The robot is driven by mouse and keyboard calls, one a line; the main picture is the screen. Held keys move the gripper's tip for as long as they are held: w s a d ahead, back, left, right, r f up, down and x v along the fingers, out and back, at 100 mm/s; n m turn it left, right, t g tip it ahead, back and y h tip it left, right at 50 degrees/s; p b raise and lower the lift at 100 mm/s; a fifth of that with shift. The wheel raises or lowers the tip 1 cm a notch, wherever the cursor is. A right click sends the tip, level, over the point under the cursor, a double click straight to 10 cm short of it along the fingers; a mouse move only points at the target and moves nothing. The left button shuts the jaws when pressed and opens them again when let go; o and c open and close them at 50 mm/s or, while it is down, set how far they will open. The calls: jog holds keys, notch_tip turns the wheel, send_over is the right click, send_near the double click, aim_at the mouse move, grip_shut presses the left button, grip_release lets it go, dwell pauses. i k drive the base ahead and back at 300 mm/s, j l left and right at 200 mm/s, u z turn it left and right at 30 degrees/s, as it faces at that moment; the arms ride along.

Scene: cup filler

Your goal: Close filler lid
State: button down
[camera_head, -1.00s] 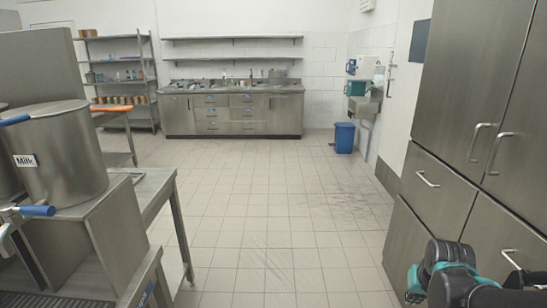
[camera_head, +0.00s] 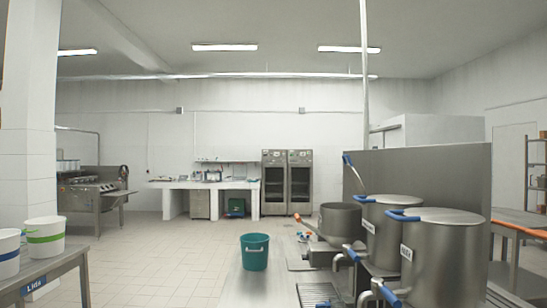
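Two large steel filler vats stand at the right of the head view. The nearer vat (camera_head: 436,262) and the one behind it (camera_head: 377,232) have flat tops with blue handles (camera_head: 400,215). Blue-handled taps (camera_head: 388,293) stick out low on their left sides. A smaller steel pot (camera_head: 340,221) stands behind them; a raised blue-ended lever or lid edge (camera_head: 348,160) shows above it, and I cannot tell which it is. My gripper is not in view.
A teal bucket (camera_head: 255,252) stands on the steel counter (camera_head: 232,288) left of the vats.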

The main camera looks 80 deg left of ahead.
aim_at(354, 180)
jog(key=u, duration=2)
